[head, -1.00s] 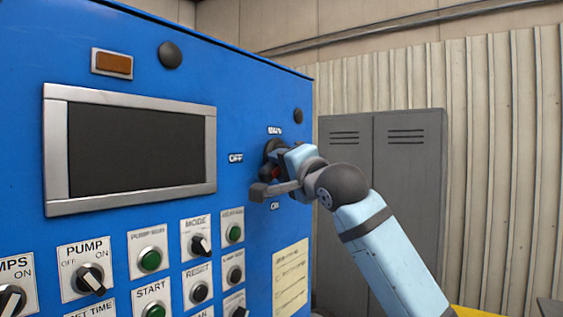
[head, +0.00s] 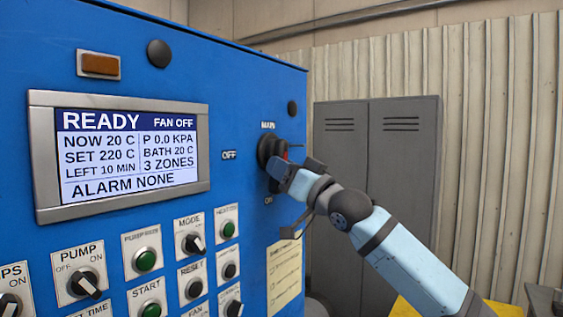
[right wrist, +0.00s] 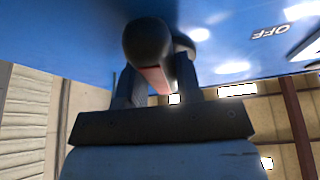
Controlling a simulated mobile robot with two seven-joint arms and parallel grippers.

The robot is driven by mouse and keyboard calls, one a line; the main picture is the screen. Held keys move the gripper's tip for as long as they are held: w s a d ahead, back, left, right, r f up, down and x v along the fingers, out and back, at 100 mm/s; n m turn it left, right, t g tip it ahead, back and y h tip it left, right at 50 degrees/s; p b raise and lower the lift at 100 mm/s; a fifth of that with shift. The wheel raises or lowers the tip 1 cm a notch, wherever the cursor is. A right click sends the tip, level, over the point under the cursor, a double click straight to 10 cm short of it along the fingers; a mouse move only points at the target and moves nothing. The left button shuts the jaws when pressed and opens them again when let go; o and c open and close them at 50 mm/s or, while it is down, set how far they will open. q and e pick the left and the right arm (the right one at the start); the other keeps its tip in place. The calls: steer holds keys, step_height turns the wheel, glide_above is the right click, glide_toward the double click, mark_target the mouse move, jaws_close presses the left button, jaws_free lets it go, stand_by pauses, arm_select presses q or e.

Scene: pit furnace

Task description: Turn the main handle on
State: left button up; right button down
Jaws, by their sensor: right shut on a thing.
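The main handle (head: 267,148) has a dark round base and a red part on the blue control panel. A label above it seems to read MAIN, OFF (head: 229,155) is to its left, and a partly hidden ON label is below. My right gripper (head: 288,158) is at the handle and shut on it. In the right wrist view the dark, rounded handle (right wrist: 148,42) with its red strip lies between the two fingers of my right gripper (right wrist: 158,75). The gripper hides part of the handle. My left gripper is not in view.
The panel display (head: 125,155) is lit and reads READY, FAN OFF and ALARM NONE. Knobs and green buttons (head: 147,260) fill the panel below it. Grey lockers (head: 375,190) stand behind my right arm. A paper notice (head: 284,272) is below the handle.

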steer(key=shift+w+d+n+g+y+p, duration=0.15)
steer(key=shift+n+g+y+p, duration=0.15)
steer(key=shift+n, duration=0.5)
steer(key=shift+w+d+n+g+y+p, duration=0.1)
steer(key=shift+n+g+y+p, duration=0.2)
steer(key=shift+n, duration=0.8)
steer(key=c, duration=0.8)
jaws_free()
steer(key=b+v, duration=0.3)
steer(key=v, duration=1)
steer(key=shift+d+f, duration=0.15)
steer(key=shift+d, duration=0.2)
steer(key=shift+s, duration=0.1)
